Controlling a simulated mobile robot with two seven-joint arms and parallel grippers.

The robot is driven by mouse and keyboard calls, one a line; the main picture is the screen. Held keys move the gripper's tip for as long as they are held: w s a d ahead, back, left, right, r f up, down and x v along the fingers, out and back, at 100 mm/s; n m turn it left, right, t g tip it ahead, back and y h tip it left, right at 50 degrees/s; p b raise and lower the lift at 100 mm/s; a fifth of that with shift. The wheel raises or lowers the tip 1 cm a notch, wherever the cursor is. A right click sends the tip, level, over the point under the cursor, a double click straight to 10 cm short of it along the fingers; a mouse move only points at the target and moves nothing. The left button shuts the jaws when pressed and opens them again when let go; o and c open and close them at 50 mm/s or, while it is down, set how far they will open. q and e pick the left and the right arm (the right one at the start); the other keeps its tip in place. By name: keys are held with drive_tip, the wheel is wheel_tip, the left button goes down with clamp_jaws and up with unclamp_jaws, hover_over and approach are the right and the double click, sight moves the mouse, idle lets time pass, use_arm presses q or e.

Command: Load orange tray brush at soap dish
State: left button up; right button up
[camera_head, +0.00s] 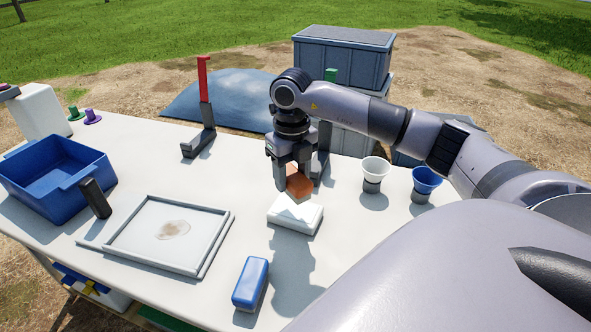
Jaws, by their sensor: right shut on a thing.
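My right gripper (293,177) is over the table, pointing down. It is shut on the orange tray brush (299,186), and its fingers hide part of the brush. A white block (295,214), which seems to be the soap dish, lies on the table just below and in front of the brush. I cannot tell whether the brush touches it or hangs just above it. My left gripper is not in view.
A shallow tray (222,243) with a brown stain lies left of the white block. A blue bin (62,186) stands far left, a blue block (251,283) in front. A white cup (373,170) and a blue cup (425,182) stand right. A red-handled holder (203,85) is behind.

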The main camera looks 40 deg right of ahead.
drive_tip(key=shift+d+m, duration=0.45)
drive_tip(key=shift+m, duration=0.45)
drive_tip(key=shift+f, duration=0.1)
drive_tip(key=shift+f+b, duration=0.6)
drive_tip(key=shift+b, duration=0.05)
wheel_tip(320, 180, down, 4)
drive_tip(key=b, duration=0.3)
drive_tip(key=shift+r, duration=0.25)
drive_tip(key=shift+f+b, duration=0.45)
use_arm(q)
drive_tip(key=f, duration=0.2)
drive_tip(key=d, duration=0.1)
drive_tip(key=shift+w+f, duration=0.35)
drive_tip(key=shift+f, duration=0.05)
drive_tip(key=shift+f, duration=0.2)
use_arm(e)
drive_tip(key=shift+f, duration=0.1)
use_arm(q)
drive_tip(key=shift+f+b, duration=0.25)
drive_tip(key=shift+b, duration=0.05)
use_arm(e)
drive_tip(key=shift+f, duration=0.45)
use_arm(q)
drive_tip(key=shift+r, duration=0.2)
